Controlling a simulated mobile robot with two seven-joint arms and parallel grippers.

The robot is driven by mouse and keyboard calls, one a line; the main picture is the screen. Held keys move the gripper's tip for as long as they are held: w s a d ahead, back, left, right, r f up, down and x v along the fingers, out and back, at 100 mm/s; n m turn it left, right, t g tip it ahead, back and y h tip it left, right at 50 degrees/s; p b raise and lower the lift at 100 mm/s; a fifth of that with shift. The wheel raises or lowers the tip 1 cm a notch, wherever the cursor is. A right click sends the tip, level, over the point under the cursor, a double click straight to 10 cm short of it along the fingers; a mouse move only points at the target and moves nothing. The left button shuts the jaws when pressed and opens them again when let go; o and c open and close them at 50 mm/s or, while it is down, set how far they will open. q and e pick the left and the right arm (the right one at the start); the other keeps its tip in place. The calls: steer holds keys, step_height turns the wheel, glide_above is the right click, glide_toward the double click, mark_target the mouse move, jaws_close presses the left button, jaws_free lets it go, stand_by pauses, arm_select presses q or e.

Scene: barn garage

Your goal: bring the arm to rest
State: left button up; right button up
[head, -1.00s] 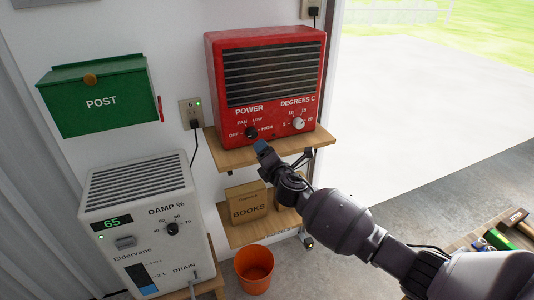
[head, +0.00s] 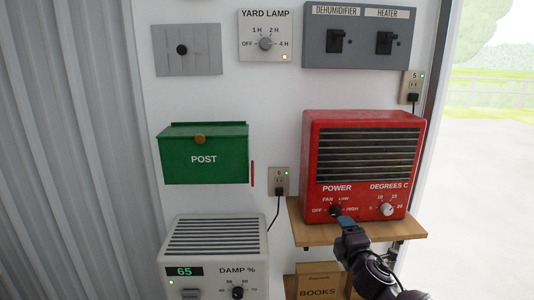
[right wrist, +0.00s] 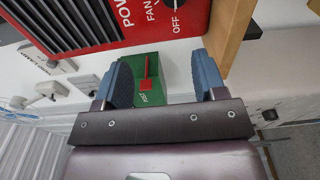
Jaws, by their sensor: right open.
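My right gripper (head: 345,221) is in front of the red heater (head: 364,150), just below its POWER knob (head: 336,210). In the right wrist view its two blue fingers (right wrist: 167,82) are apart with nothing between them. That view shows the heater front (right wrist: 100,22) at the top and the green POST box (right wrist: 178,74) beyond the fingers. In the head view the gripper overlaps the heater's lower edge; I cannot tell whether it touches. My left gripper is not in view.
The heater stands on a wooden shelf (head: 412,232). A dumpster-white dehumidifier (head: 213,244) reading 65 is at lower left. The POST box (head: 203,158), yard lamp timer (head: 265,37) and grey switch panel (head: 358,36) hang on the wall. A BOOKS box (head: 318,284) sits below.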

steer(key=s+d+f+m+g, duration=0.2)
steer(key=s+f+m, duration=0.4)
steer(key=s, duration=0.6)
steer(key=s+d+f+m+g+h, duration=0.1)
steer(key=s+d+f+m+g, duration=0.1)
steer(key=s+f+m, duration=0.4)
steer(key=s+d+f+m+g+h, duration=0.1)
steer(key=s+f+m, duration=0.5)
steer(key=s, duration=1.3)
step_height(320, 180, down, 4)
steer(key=shift+d+f+g, duration=0.25)
steer(key=shift+d+g, duration=0.25)
steer(key=shift+g, duration=0.2)
